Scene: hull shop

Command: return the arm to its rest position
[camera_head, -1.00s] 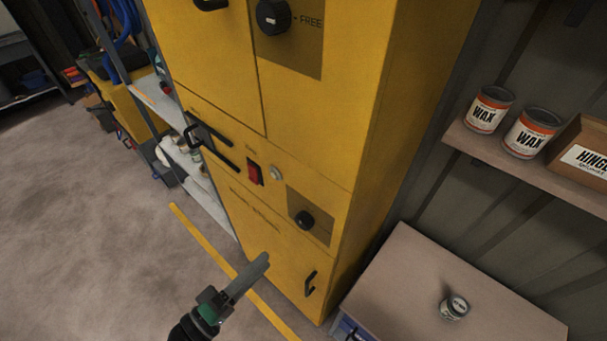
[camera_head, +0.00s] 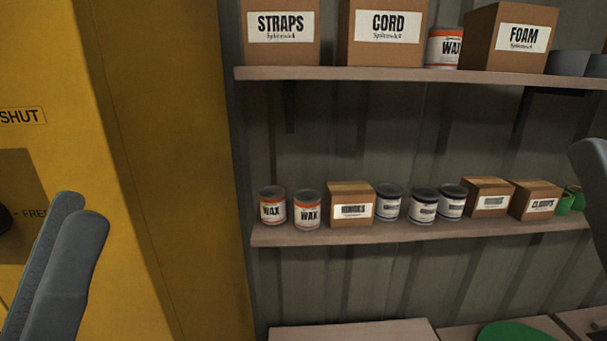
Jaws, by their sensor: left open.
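My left gripper (camera_head: 76,213) shows large at the lower left in the head view. Its two grey fingers point up, one partly covering the other, with nothing seen between them; it is open. It stands in front of the yellow cabinet (camera_head: 185,170). A grey piece at the right edge looks like a finger of my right gripper (camera_head: 592,180). The rest of it is out of frame, so its jaw state does not show.
The cabinet carries SHUT and FREE labels. An upper shelf (camera_head: 400,75) holds boxes marked STRAPS, CORD and FOAM and a wax tin. A lower shelf (camera_head: 380,234) holds tins, boxes and green items. Pale tops (camera_head: 350,331) and a green round thing (camera_head: 515,332) lie below.

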